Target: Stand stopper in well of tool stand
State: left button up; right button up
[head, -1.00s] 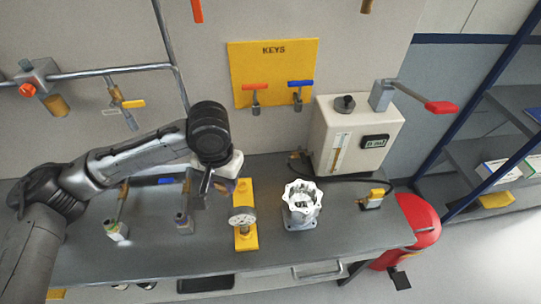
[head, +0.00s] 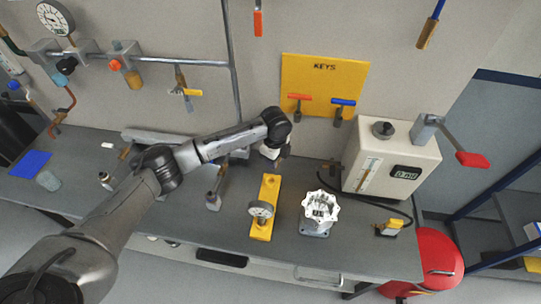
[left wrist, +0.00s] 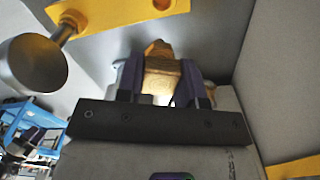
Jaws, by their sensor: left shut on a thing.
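My left gripper (head: 282,154) is just behind the far end of the yellow tool stand (head: 261,228) in the head view. In the left wrist view its two dark purple fingers (left wrist: 172,82) are shut on a small brass-coloured piece, which seems to be the stopper (left wrist: 160,62). The stopper is hidden by the gripper in the head view. The tool stand also shows along the top of the left wrist view (left wrist: 110,14), with a well near its far end, apart from the stopper. My right gripper is out of view.
A white machined housing (head: 320,208) stands right of the stand. A cream box with a display (head: 391,160) is behind it, with a black cable on the bench. A yellow KEYS board (head: 324,85) hangs on the wall behind. Several valves and fittings stand left.

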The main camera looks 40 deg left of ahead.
pick_arm(q)
jog(key=shift+a+f+m, duration=0.5)
jog(key=shift+a, duration=0.15)
jog(key=shift+a+f, duration=0.15)
jog(key=shift+f, duration=0.05)
jog(key=shift+p, duration=0.3)
jog(key=shift+f+b, duration=0.9)
jog(key=shift+f, duration=1.95)
jog(key=shift+p, duration=0.3)
